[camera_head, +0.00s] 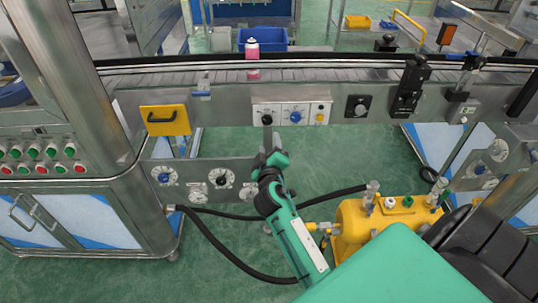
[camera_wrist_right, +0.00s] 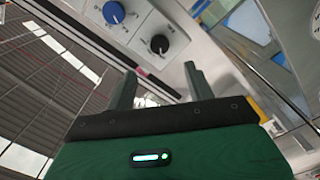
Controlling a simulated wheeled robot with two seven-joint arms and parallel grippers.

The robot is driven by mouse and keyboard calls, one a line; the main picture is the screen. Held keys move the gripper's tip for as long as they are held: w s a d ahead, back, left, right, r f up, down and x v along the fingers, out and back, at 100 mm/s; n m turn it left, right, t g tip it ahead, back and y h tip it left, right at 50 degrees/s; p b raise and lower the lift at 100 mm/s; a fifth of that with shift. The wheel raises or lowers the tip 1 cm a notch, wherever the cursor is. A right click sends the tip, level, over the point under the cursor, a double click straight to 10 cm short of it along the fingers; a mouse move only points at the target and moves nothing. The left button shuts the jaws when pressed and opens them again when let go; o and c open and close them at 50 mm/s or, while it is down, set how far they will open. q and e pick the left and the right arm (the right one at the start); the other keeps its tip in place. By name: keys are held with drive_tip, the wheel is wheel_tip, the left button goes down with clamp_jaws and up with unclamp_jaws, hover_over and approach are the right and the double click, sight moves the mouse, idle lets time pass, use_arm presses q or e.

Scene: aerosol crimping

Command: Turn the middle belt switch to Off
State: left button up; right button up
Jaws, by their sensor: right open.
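The belt control panel (camera_head: 291,114) is on the front of the conveyor and carries a black knob (camera_head: 267,119), a blue knob (camera_head: 295,117) in the middle and a yellow knob (camera_head: 319,118). In the right wrist view the blue knob (camera_wrist_right: 113,12) and the black knob (camera_wrist_right: 159,44) show close up. The printed marks are too small to read. My right gripper (camera_head: 269,153) is open and empty, just below the panel. In the wrist view its fingers (camera_wrist_right: 160,82) are apart, with the black knob beyond the gap between them. My left gripper is out of view.
A yellow handled plate (camera_head: 165,120) is to the left. A pink can (camera_head: 252,50) stands on the belt. Gauges (camera_head: 221,178) sit below, and a yellow tank (camera_head: 370,225) with black hoses stands lower right.

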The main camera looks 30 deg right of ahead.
drive_tip(key=shift+v, duration=1.55)
